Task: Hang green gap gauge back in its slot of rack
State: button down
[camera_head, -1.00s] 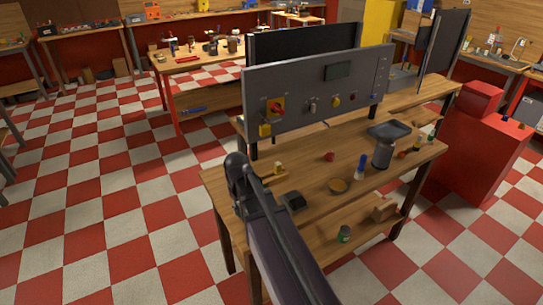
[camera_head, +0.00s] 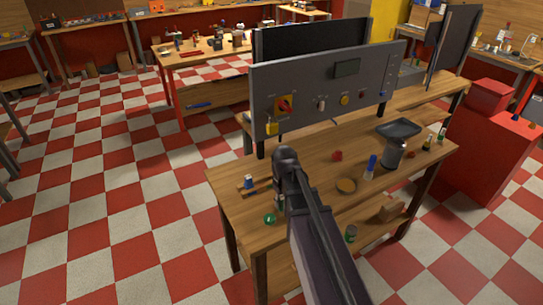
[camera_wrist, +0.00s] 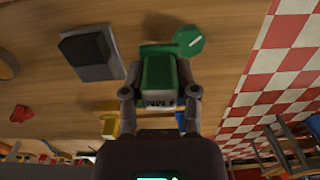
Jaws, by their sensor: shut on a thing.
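In the wrist view my gripper (camera_wrist: 160,92) is shut on a green block-shaped piece, the green gap gauge (camera_wrist: 159,76), with a pale lower end. Just beyond it lies a flat green disc with a white mark (camera_wrist: 190,41); I cannot tell whether it is joined to the held piece. A green round shape also shows in the head view (camera_head: 270,219), near the workbench's front left. The small wooden rack (camera_head: 243,190) is on the bench's left part, with a blue-and-white piece (camera_head: 249,181) at it. My arm hides part of the rack and most of the gripper there.
A dark grey box (camera_wrist: 90,53) lies left of the gripper in the wrist view. The workbench (camera_head: 310,178) also bears a red knob (camera_head: 337,156), a round dish (camera_head: 346,185), a blue-capped bottle (camera_head: 371,165) and a grey scale-like stand (camera_head: 393,153). A grey control panel (camera_head: 325,95) stands behind.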

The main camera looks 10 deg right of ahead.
jog(key=shift+w+a, duration=0.1)
jog(key=w+r+p, duration=0.3)
jog(key=w, duration=1.7)
jog(key=shift+w+a+r+n, duration=0.15)
jog(key=shift+w+a+n, duration=0.15)
jog(key=shift+w+a, duration=0.1)
jog(key=shift+s, duration=0.1)
jog(key=shift+s+f+b, duration=0.1)
jog(key=shift+f+b, duration=2.95)
jog(key=shift+f, duration=0.15)
jog(key=shift+f+b, duration=1.35)
jog(key=shift+b, duration=0.05)
dwell(0.7)
